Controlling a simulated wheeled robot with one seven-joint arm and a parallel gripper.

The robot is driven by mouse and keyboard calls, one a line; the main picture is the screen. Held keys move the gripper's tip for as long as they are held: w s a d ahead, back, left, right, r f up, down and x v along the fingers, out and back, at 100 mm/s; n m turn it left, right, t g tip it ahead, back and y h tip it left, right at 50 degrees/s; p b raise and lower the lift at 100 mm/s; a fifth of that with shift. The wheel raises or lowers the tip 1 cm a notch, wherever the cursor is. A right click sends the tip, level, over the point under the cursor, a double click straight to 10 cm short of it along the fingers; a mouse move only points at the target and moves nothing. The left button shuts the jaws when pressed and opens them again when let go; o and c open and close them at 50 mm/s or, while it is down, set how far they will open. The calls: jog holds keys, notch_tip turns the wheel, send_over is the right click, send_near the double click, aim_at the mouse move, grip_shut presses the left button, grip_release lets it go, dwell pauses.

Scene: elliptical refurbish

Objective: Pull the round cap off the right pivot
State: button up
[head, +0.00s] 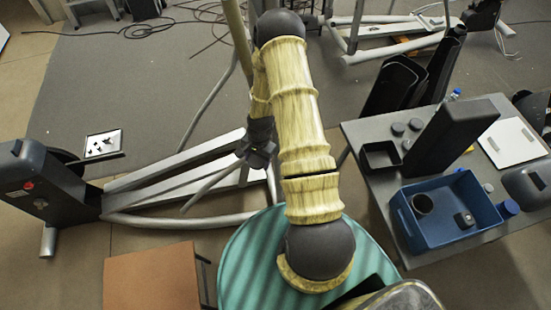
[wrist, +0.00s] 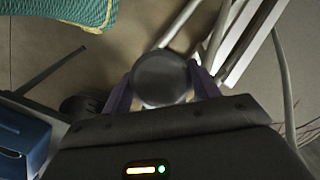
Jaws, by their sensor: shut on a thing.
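The round cap (wrist: 160,78) is a dark disc in the middle of the wrist view. The two fingers of my gripper (wrist: 161,88) are closed against its left and right sides. In the head view my gripper (head: 257,148) is beside the grey frame of the elliptical machine (head: 160,190), near the upper end of a pale tube (head: 210,187). A pale tube also runs up from behind the cap in the wrist view (wrist: 180,22). The pivot is hidden behind the cap, so I cannot tell whether the cap is still seated on it.
A grey table (head: 362,133) at right holds a blue tray (head: 425,240), a small black box (head: 381,156) and dark caps. A brown stool (head: 152,277) stands lower left, and a green round surface (head: 245,270) is at bottom centre. Loose cables lie on the floor at the back.

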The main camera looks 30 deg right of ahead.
jog(key=s+d+r+m+g+y+p, duration=0.1)
jog(key=s+d+r+m+y, duration=0.1)
jog(key=s+d+r+y, duration=0.1)
jog(key=shift+s+d+m+p, duration=0.35)
jog(key=shift+s+d, duration=0.4)
jog(key=shift+s, duration=0.4)
jog(key=shift+f, duration=0.1)
